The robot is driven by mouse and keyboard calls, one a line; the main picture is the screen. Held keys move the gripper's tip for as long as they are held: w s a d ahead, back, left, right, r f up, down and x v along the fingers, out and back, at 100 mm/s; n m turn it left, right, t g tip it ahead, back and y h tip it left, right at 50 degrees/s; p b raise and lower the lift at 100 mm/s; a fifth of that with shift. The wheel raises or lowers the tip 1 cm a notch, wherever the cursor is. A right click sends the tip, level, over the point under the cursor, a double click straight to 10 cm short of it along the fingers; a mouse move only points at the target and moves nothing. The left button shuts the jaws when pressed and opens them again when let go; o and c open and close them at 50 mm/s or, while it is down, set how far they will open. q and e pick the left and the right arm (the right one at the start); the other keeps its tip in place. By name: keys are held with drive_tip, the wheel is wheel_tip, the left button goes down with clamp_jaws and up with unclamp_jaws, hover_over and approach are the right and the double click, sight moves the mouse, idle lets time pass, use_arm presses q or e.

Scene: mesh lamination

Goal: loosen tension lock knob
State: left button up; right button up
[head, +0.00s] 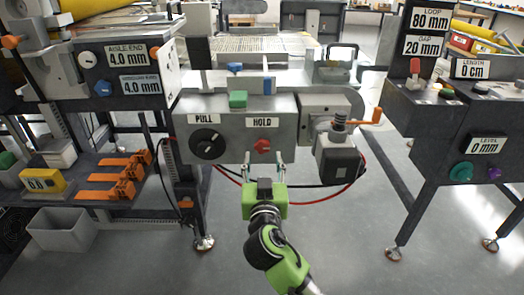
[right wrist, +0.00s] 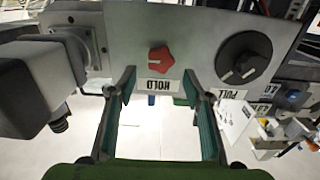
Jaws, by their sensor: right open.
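A grey panel box (head: 228,108) stands in the middle of the head view. It carries a black round dial (head: 208,145) under a PULL label and a red knob (head: 262,146) under a HOLD label. I cannot tell which part is the tension lock knob. My right gripper (head: 264,172) is open and empty, just below the red knob. In the right wrist view the picture is upside down; the red knob (right wrist: 161,60) shows beyond the gap between my open fingers (right wrist: 160,85), with the black dial (right wrist: 243,58) to its right. My left gripper is not in view.
A motor block (head: 338,160) with an orange-handled lever (head: 368,117) sits right of the panel. Red and black cables loop below it. Consoles stand at left (head: 120,75) and right (head: 440,110). Orange clamps (head: 118,178) lie on a lower left shelf. The floor in front is clear.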

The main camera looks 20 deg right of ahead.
sight(262, 147)
drive_tip(key=x, duration=0.5)
drive_tip(key=c, duration=1.1)
